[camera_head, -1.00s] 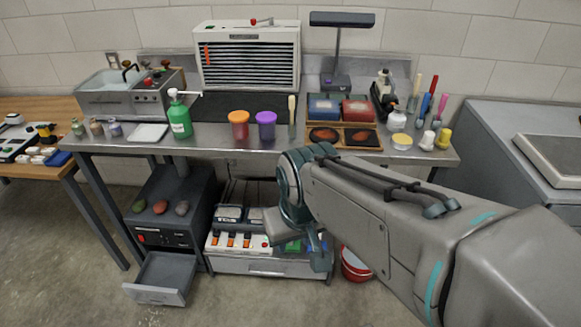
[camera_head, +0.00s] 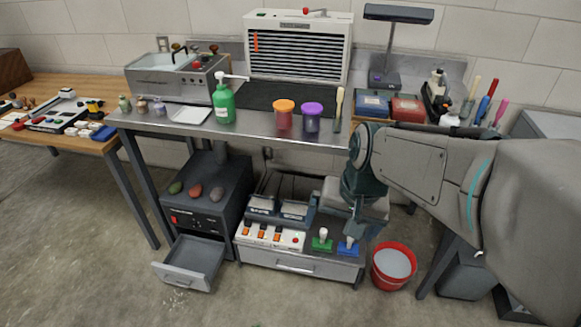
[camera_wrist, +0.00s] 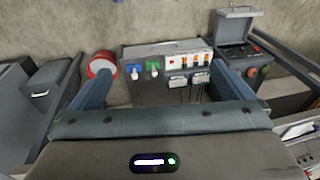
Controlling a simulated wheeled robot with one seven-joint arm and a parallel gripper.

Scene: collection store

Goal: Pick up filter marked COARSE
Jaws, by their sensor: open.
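Two dark blocks with pale label plates stand side by side at the back of the low shelf unit, a left one (camera_head: 262,204) and a right one (camera_head: 297,212). Their lettering is too small to read surely, so I cannot tell which, if either, is the filter marked COARSE. They also show upside down in the wrist view, as a left block (camera_wrist: 178,84) and a right block (camera_wrist: 200,79). My gripper (camera_wrist: 163,75) is open and empty, its fingers wide apart. In the head view my gripper (camera_head: 354,222) hangs right of the blocks, partly hidden by my arm.
In front of the blocks is a white switch panel (camera_head: 270,236). A green-based knob (camera_head: 322,243) and a blue-based knob (camera_head: 348,247) stand beside it. A red bucket (camera_head: 394,268) is on the floor. The steel bench (camera_head: 250,131) overhangs. An open drawer (camera_head: 190,264) juts out left.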

